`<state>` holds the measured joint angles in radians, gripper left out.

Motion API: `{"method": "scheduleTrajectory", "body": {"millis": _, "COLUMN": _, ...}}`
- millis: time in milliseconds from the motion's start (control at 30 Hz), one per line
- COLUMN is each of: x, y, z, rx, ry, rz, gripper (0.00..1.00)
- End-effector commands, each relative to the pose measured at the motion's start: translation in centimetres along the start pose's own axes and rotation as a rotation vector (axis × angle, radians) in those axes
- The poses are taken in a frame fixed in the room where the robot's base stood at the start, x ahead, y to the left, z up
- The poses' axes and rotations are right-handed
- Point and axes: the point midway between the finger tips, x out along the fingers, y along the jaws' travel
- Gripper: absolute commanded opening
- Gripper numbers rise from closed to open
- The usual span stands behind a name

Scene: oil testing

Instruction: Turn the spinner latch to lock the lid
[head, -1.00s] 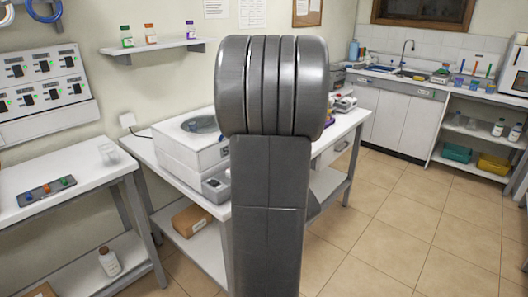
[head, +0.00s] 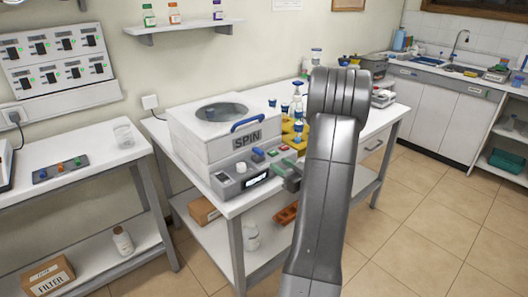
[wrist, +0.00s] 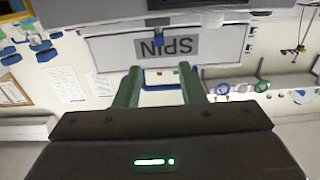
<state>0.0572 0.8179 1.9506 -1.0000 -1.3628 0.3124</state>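The spinner (head: 195,140) is a white box on the table, with a round dark window (head: 222,111) in its lid. The lid lies down and has a blue handle (head: 247,122) above a SPIN label (head: 247,141). In the wrist view the label (wrist: 155,47) appears upside down, with a small blue tab (wrist: 158,39) at its edge. This tab may be the latch; its turn position is unclear. My gripper (head: 284,172) is in front of the spinner's right front side. In the wrist view its green fingers (wrist: 160,72) are apart, with nothing held between them.
A yellow rack (head: 290,134) and bottles (head: 297,105) stand close behind to the right. The floor (head: 420,230) at right is clear.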

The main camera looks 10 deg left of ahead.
Motion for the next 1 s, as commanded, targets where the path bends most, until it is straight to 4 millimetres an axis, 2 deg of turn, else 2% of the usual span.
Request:
{"method": "scheduleTrajectory", "body": {"millis": 33, "x": 1.3, "y": -0.1, "z": -0.2, "rx": 0.0, "ry": 0.001, "rz": -0.005, "gripper": 0.36}}
{"method": "scheduleTrajectory", "body": {"millis": 300, "x": 6.9, "y": -0.1, "z": -0.2, "rx": -0.001, "ry": 0.0, "rz": -0.003, "gripper": 0.36}}
{"method": "scheduleTrajectory", "body": {"millis": 500, "x": 9.6, "y": 0.0, "z": -0.1, "rx": -0.001, "ry": 0.0, "rz": 0.001, "gripper": 0.36}}
{"method": "scheduleTrajectory", "body": {"millis": 667, "x": 10.4, "y": 0.0, "z": -0.1, "rx": -0.001, "ry": 0.0, "rz": 0.001, "gripper": 0.36}}
{"method": "scheduleTrajectory", "body": {"millis": 933, "x": 10.5, "y": 0.0, "z": 0.0, "rx": -0.001, "ry": 0.0, "rz": 0.002, "gripper": 0.36}}
{"method": "scheduleTrajectory", "body": {"millis": 1000, "x": 10.5, "y": 0.0, "z": 0.0, "rx": -0.001, "ry": 0.0, "rz": 0.002, "gripper": 0.23}}
